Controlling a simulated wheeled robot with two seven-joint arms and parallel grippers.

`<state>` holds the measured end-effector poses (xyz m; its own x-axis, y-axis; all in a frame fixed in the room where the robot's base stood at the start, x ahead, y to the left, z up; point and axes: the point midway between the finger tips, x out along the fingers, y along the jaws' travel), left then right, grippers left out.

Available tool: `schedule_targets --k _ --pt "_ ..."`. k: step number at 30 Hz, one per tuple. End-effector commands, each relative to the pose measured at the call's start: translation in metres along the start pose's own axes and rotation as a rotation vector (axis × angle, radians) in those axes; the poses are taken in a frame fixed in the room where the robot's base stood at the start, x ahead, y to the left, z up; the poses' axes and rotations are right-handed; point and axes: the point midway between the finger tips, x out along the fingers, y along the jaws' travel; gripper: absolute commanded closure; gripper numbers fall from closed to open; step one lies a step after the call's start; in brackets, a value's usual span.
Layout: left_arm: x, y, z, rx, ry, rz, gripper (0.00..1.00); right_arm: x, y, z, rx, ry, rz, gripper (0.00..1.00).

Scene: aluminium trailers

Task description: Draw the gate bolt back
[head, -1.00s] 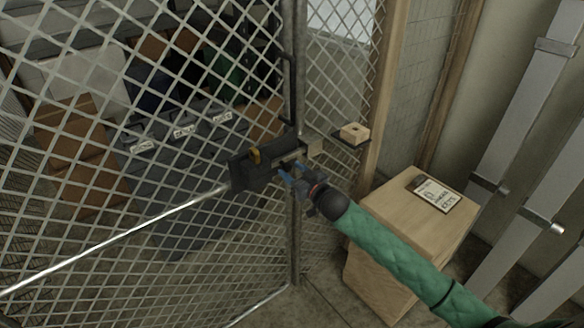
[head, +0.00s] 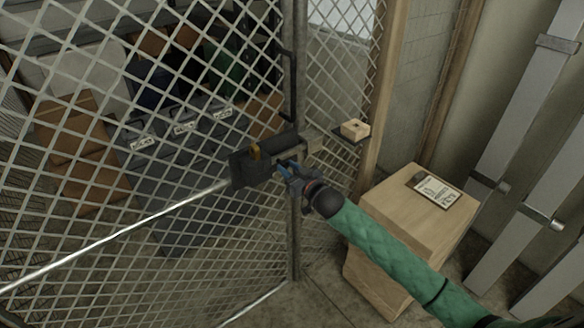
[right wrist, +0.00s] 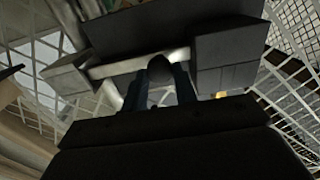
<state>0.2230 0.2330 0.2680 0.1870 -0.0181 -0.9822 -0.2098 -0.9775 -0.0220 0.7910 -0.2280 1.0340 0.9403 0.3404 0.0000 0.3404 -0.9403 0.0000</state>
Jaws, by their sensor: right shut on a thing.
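A pale keeper (head: 313,141) is on the post side. I cannot tell how far the bar enters it. My left gripper is not in view.
A small wooden block (head: 354,129) sits on a shelf by the post. Bins and cartons stand behind the mesh. Metal rails (head: 530,130) lean at right.

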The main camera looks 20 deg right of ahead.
Motion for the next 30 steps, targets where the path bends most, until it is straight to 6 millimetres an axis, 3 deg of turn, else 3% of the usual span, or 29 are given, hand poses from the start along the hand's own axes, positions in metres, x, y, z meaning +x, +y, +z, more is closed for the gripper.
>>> schedule_targets --k 3,11,12,15,30 --pt "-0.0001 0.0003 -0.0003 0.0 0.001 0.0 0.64 -0.0002 -0.0119 0.0004 0.003 0.0 -0.002 1.0" --pt "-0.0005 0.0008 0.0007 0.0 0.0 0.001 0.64 0.0 -0.0124 0.0001 0.001 0.0 -0.001 1.0" --pt "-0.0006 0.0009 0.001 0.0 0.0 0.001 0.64 0.0 -0.0124 0.0002 0.001 0.0 -0.001 0.68" --pt "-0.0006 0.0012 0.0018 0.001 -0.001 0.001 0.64 0.0 -0.0124 0.0001 0.001 0.0 -0.001 0.5" --pt "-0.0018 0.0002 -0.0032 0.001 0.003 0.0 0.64 0.0003 -0.0124 0.0007 0.002 -0.001 -0.004 0.5"
